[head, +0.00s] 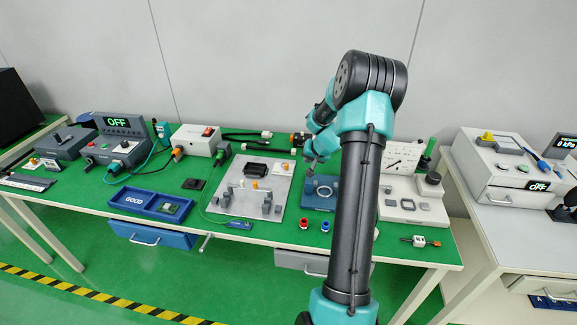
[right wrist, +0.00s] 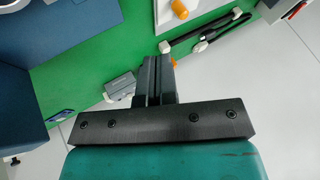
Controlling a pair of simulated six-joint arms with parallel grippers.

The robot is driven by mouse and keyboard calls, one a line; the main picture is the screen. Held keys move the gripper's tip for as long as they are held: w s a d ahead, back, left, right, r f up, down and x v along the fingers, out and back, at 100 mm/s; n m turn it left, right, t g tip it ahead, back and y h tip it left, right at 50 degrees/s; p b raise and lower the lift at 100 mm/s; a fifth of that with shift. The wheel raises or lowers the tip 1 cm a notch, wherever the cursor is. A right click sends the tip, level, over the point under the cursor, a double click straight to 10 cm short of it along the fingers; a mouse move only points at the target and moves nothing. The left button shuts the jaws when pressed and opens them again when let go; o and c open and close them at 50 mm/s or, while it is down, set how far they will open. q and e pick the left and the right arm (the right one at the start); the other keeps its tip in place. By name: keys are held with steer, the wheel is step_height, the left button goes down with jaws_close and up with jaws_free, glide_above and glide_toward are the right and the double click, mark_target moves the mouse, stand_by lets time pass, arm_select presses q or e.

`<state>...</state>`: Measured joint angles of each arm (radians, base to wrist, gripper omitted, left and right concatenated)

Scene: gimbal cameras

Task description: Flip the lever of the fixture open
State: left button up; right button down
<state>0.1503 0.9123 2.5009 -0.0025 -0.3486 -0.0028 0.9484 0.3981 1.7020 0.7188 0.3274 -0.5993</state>
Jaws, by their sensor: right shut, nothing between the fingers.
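A pale grey fixture plate (head: 240,206) lies on the green table in the head view, with grey posts, a black tray and orange-tipped parts on it. Right of it sits a blue fixture block (head: 318,203) with a pale ring on top. Which part is the lever is too small to tell. My right gripper (head: 311,156) is above the back of the blue block, its fingers shut and empty; my arm hides the block's right side. In the right wrist view the closed fingers (right wrist: 153,75) point at the green surface. The left gripper is out of view.
A blue GOOD tray (head: 122,201) and control boxes stand left. A white gauge unit (head: 412,187) is right of my arm. Red and blue caps (head: 304,223) lie near the front edge. The wrist view shows black cables (right wrist: 215,30) and a grey block (right wrist: 120,85) close by.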

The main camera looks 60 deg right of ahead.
steer(key=shift+s+d, duration=0.25)
steer(key=shift+s, duration=0.25)
steer(key=shift+s+d, duration=0.25)
steer(key=shift+s, duration=0.2)
steer(key=shift+f, duration=0.1)
steer(key=x, duration=1)
steer(key=shift+w+a, duration=0.2)
steer(key=shift+w, duration=0.4)
steer(key=shift+w+a, duration=0.25)
steer(key=shift+w, duration=0.35)
steer(key=shift+w+a, duration=0.2)
steer(key=shift+w, duration=0.5)
steer(key=shift+s+m, duration=0.1)
steer(key=shift+m, duration=0.2)
